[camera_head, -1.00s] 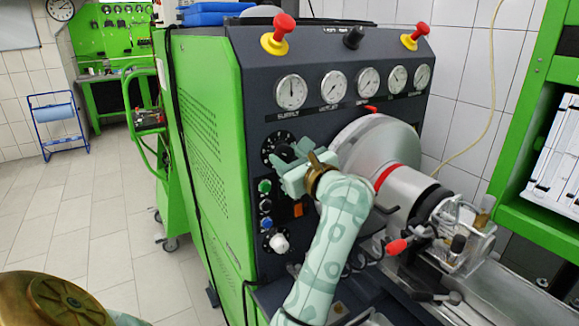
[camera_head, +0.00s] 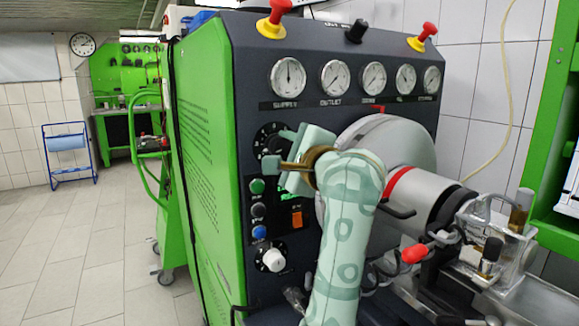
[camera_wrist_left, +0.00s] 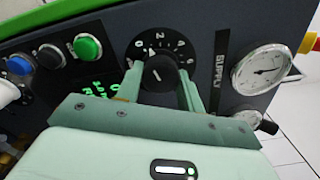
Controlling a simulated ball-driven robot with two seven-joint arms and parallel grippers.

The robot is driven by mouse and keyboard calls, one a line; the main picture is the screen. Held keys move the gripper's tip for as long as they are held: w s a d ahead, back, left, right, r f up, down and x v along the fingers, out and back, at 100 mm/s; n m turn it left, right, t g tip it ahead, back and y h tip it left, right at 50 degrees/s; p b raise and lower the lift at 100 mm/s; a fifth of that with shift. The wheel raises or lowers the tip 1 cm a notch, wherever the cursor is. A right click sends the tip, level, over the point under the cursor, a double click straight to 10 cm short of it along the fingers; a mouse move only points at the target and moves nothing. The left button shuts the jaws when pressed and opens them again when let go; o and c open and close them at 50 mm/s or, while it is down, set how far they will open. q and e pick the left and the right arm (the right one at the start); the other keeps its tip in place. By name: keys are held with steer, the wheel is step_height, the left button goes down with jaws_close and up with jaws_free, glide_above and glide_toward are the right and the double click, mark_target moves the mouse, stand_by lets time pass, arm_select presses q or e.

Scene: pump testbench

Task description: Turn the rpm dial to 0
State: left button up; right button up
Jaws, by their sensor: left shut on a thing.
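The rpm dial is a black knob with white scale numbers on the dark front panel. In the head view the dial (camera_head: 266,138) is partly covered by my left gripper (camera_head: 275,152). In the left wrist view the dial's knob (camera_wrist_left: 160,74) sits between the two pale green fingers of my left gripper (camera_wrist_left: 158,85), which is shut on it. A white line marks the knob, and the scale numbers show above it. A green lit readout (camera_wrist_left: 97,88) is partly hidden beside the fingers. My right gripper is in neither view.
Below the dial are a green button (camera_head: 257,186), a blue button (camera_head: 259,232) and a white knob (camera_head: 273,260). Several gauges line the panel above, with a supply gauge (camera_head: 288,77) nearest. A large grey disc (camera_head: 405,140) stands right of my arm.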

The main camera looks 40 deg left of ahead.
arm_select(q)
steer(key=shift+f+n+b, duration=0.2)
steer(key=shift+n+b, duration=0.85)
steer(key=shift+n, duration=0.05)
steer(key=shift+r+n, duration=0.1)
steer(key=shift+n, duration=0.2)
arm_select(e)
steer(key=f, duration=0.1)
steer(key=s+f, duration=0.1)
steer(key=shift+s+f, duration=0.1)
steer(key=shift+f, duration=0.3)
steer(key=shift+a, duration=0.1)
arm_select(q)
steer(key=o, duration=1)
steer(key=shift+r, duration=0.1)
steer(key=shift+d, duration=0.1)
steer(key=p+v, duration=0.1)
steer(key=v, duration=1.5)
steer(key=shift+d, duration=0.1)
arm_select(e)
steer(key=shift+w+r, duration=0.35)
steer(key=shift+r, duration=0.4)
